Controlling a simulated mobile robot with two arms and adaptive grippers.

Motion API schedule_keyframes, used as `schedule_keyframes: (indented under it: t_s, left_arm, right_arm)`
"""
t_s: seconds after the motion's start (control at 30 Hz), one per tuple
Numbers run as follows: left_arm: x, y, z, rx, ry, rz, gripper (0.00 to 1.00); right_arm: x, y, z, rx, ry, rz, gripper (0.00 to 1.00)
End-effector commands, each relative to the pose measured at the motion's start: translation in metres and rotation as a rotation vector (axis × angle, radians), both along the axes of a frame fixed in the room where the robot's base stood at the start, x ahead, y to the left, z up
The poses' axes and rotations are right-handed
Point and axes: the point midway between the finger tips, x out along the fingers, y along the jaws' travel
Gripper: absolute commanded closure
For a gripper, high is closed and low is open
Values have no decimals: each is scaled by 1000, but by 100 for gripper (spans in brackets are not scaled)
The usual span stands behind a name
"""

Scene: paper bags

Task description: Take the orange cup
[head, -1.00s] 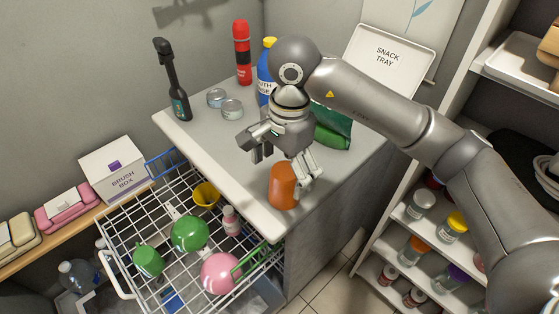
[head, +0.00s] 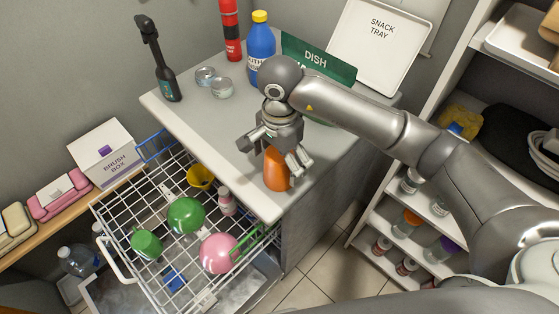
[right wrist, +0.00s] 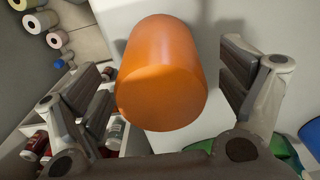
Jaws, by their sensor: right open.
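The orange cup (head: 276,172) stands on the grey counter (head: 215,118), near its front corner. In the right wrist view the cup (right wrist: 162,75) fills the middle, between the two fingers. My right gripper (head: 278,163) is open, with its fingers on either side of the cup. In the right wrist view a gap shows between the cup and the right finger; the left finger is close to the cup, and I cannot tell if it touches. My left gripper is not in view.
A wire basket drawer (head: 130,215) with balls and cups is pulled out in front of the counter. A blue bottle (head: 260,52), a red can (head: 231,32), a black tool (head: 160,70) and a snack tray (head: 378,45) stand behind. Shelves (head: 400,225) are at the right.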

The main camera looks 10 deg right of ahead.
Motion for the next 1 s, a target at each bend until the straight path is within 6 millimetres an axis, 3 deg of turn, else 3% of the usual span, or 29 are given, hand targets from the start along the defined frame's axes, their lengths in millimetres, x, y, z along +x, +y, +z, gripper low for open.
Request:
schedule_keyframes:
  t_s: [0.2, 0.43, 0.8, 1.0]
  left_arm:
    - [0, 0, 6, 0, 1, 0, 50]
    - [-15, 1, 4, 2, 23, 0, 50]
    - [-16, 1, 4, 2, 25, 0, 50]
    - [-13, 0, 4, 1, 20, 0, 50]
  right_arm:
    - [0, 0, -21, 1, 1, 0, 8]
    - [0, 0, -23, 1, -1, 1, 8]
    - [0, 0, -22, 1, -2, 1, 54]
    - [0, 0, -22, 1, -2, 1, 58]
